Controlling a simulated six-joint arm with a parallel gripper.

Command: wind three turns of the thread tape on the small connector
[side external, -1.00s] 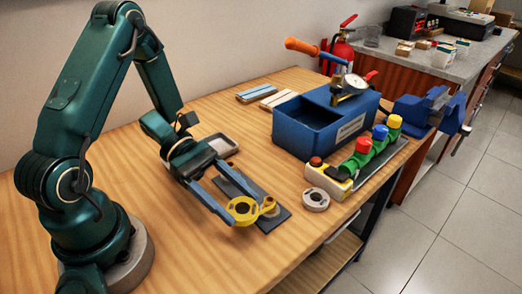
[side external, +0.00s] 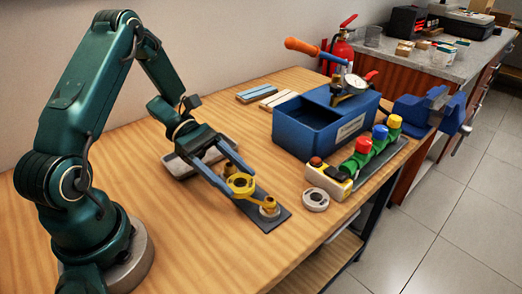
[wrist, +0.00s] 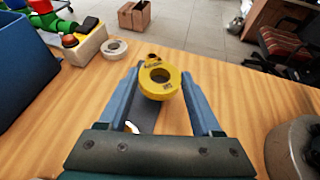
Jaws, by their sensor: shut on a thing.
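My gripper (side external: 238,186) is shut on a yellow tape spool (side external: 240,183), held over a dark plate (side external: 262,222) on the bench. The spool also shows between the two blue fingers in the wrist view (wrist: 158,82). The small brass-coloured connector (side external: 269,203) stands on the plate, just in front and to the right of the spool. In the wrist view, only the top of the connector (wrist: 153,58) shows beyond the spool, which hides the rest. I cannot tell whether any tape is on the connector.
A white ring-shaped roll (side external: 316,200) lies right of the plate, beside a base with red, green, blue and yellow parts (side external: 357,162). A blue box (side external: 305,132) with a gauge stands behind. A grey tray (side external: 172,164) lies behind my gripper. The bench's front is clear.

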